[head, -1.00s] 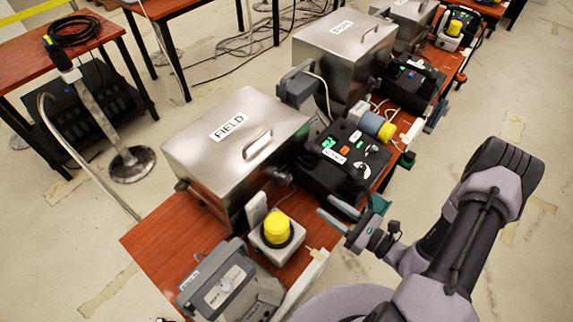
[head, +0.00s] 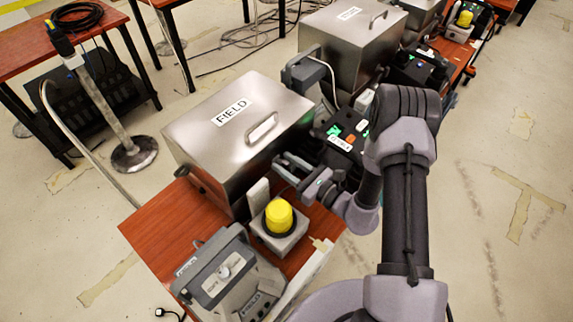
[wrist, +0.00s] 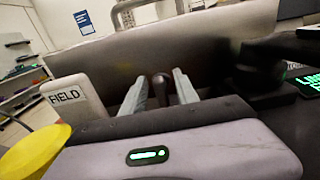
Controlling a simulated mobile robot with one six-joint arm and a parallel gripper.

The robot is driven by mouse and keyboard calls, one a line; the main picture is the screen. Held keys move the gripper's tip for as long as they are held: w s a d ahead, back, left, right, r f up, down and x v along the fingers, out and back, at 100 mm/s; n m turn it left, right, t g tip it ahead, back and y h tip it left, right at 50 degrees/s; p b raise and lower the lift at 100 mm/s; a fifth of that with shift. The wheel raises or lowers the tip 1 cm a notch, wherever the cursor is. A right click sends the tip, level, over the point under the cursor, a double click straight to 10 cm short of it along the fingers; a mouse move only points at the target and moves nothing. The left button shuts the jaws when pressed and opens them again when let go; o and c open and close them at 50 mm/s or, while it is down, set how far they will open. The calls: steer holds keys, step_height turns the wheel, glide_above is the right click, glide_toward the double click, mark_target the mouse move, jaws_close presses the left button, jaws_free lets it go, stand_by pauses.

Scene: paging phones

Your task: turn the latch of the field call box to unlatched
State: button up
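The field call box (head: 190,128) is a large silver metal box with a FIELD label on its sloped lid and a handle. My gripper (head: 281,162) is at its right-hand front face, with two grey fingers pointing at it. In the wrist view the box's face (wrist: 215,45) fills the upper part. A dark, knob-like latch (wrist: 161,88) stands between the fingers of my gripper (wrist: 157,85). The fingers are open, one on each side of it, with gaps visible. The latch is hidden in the head view.
A yellow button on a pale base (head: 279,218) and a grey FIELD phone unit (head: 225,270) stand on the red table near my gripper. A pale FIELD-labelled piece (wrist: 72,98) is left of the fingers. A black console (head: 335,150) lies behind the gripper.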

jaws_close()
steer(key=m+p, duration=0.1)
steer(key=m, duration=0.1)
steer(key=m+p, duration=0.1)
steer(key=m, duration=0.2)
steer(key=shift+w+d+m, duration=0.15)
steer(key=shift+d+m, duration=0.05)
steer(key=shift+m, duration=0.1)
steer(key=shift+w+d+f+m+p, duration=0.15)
steer(key=shift+m+p, duration=0.25)
steer(key=shift+m, duration=0.75)
steer(key=shift+s+f+m+p, duration=0.1)
steer(key=shift+m+p, duration=0.25)
steer(key=shift+m, duration=0.8)
steer(key=shift+w, duration=0.1)
jaws_free()
